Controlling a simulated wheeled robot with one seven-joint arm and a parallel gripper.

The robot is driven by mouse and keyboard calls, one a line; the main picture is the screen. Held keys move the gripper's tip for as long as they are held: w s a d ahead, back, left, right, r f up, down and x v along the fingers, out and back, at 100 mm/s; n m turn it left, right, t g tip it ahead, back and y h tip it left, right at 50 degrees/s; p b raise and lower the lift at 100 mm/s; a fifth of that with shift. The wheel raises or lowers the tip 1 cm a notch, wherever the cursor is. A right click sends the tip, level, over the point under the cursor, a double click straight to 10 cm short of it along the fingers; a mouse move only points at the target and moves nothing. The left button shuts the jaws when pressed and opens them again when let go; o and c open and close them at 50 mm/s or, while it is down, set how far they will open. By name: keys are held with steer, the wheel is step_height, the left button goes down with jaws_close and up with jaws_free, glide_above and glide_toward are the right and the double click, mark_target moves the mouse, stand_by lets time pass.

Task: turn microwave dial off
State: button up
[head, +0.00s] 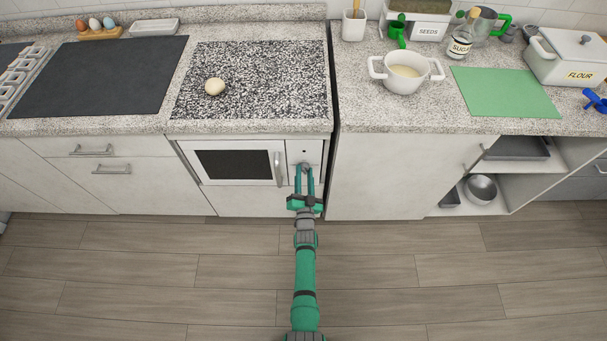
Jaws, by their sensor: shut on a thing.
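The white microwave (232,163) is built into the cabinet front below the counter. It has a dark window, and its door looks closed, with a vertical handle (279,169) at the right. A narrow control panel (303,146) sits to the right of the handle, with a small dark mark near its top. My gripper (304,168) is at the lower part of this panel, its fingers reaching forward and shut on the dial there. The fingertips cover most of the dial, so its setting cannot be read.
The counter above holds a speckled board (255,80) with a round dough-like ball (214,87), a white pot (405,72) and a green mat (504,92). The wooden floor (150,275) in front is clear.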

steer(key=n, duration=0.4)
steer(key=shift+y, duration=0.3)
steer(key=n, duration=0.5)
steer(key=shift+s+d, duration=0.1)
steer(key=n, duration=0.4)
steer(key=shift+r+n+g+y, duration=0.1)
steer(key=shift+n+g+y, duration=0.2)
steer(key=shift+g, duration=0.1)
steer(key=n, duration=0.8)
steer(key=shift+r+n+g, duration=0.1)
steer(key=shift+n+g, duration=0.3)
steer(key=n, duration=0.3)
steer(key=shift+r, duration=0.1)
steer(key=n+h, duration=0.1)
steer(key=n, duration=0.2)
steer(key=shift+n, duration=0.3)
steer(key=shift+n+h, duration=0.3)
steer(key=shift+n, duration=1.4)
